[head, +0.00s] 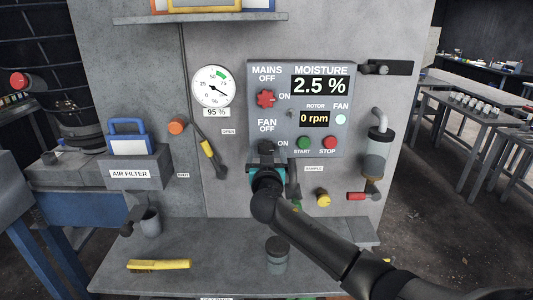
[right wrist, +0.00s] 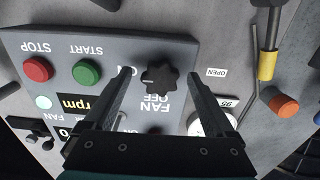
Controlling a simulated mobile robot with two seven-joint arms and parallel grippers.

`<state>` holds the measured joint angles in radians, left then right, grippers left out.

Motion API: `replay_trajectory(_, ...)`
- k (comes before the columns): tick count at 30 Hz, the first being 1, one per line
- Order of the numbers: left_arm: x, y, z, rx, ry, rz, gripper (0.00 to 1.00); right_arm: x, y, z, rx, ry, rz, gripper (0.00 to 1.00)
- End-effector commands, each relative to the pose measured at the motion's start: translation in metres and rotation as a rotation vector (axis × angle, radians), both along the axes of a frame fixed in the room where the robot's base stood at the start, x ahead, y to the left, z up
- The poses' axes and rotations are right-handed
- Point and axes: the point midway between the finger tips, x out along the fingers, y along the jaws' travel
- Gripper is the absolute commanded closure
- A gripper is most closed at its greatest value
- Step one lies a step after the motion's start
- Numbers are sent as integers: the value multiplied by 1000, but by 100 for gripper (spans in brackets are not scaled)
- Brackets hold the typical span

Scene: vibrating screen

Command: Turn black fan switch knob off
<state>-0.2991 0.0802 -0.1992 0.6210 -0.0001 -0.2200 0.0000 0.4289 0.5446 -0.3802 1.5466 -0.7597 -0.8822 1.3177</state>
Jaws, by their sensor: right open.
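The black fan knob (right wrist: 160,79) is a lobed knob on the grey control panel, beside the FAN OFF and ON labels. In the right wrist view, which is upside down, it sits between the spread fingertips of my right gripper (right wrist: 158,88). Gaps show on both sides, and I cannot tell how near the tips are in depth. In the head view my right gripper (head: 270,160) is in front of the lower panel and mostly hides the knob. The fan lamp (head: 341,119) is pale cyan. My left gripper is out of view.
The red mains knob (head: 267,99) is just above the fan knob. The green start button (head: 304,143) and red stop button (head: 329,143) are close on the right. A yellow-handled lever (head: 208,150) is at the left. A grey bench (head: 205,265) lies below.

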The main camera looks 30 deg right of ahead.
Motion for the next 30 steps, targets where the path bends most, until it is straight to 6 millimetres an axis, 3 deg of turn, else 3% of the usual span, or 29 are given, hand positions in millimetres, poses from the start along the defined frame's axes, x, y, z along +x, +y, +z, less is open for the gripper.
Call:
replay_trajectory(8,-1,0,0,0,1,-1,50,1,0,0,0,0,1,12)
replay_trajectory(30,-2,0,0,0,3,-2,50,0,0,0,0,0,2,94)
